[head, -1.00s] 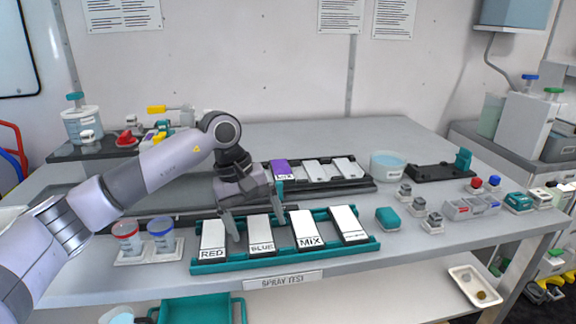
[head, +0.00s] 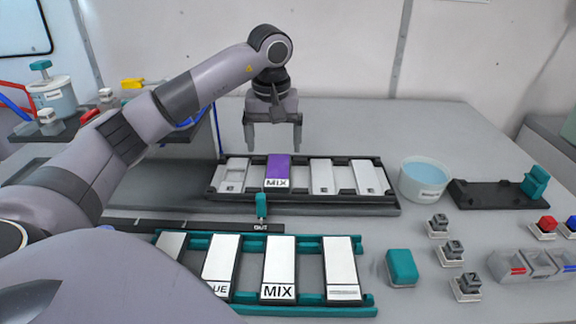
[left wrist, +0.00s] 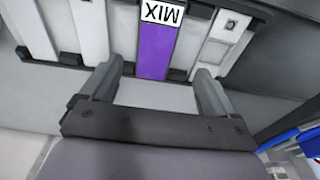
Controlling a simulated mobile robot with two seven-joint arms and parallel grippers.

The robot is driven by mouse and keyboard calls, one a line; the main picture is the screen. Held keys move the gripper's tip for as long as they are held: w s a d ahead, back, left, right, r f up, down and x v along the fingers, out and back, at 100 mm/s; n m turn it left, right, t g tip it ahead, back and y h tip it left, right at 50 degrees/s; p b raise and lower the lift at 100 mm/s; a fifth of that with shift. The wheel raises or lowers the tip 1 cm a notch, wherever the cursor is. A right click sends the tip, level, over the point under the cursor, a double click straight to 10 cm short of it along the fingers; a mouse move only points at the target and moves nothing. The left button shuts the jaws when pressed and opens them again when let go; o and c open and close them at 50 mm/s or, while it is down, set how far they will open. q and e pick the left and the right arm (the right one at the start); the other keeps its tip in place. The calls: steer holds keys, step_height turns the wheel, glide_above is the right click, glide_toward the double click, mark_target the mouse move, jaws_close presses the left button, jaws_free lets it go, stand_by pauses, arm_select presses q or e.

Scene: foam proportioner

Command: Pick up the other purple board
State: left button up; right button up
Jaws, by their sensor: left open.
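A purple board (head: 277,169) with a white MIX label stands in the second slot of the dark rack (head: 230,192) at the back. It also shows in the left wrist view (left wrist: 155,50), centred ahead of the fingers with its label upside down. My left gripper (head: 272,148) is open and empty, pointing down just behind and above the purple board, apart from it. In the left wrist view the two fingers (left wrist: 157,85) are spread to either side of the board's line. No second purple board shows. My right gripper is not in view.
The teal front rack (head: 345,308) holds several white boards, one labelled MIX (head: 279,262). A teal-handled tool (head: 261,205) stands between the racks. A bowl of blue liquid (head: 424,178) and a dark stand (head: 490,193) are to the right. The table behind the dark rack is clear.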

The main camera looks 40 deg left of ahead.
mark_target(278, 170)
arm_select(q)
steer(key=shift+f, duration=0.9)
steer(key=f, duration=0.3)
steer(key=f+p, duration=0.1)
steer(key=shift+w+d+f, duration=0.1)
steer(key=shift+w+f, duration=0.3)
steer(key=c, duration=1.2)
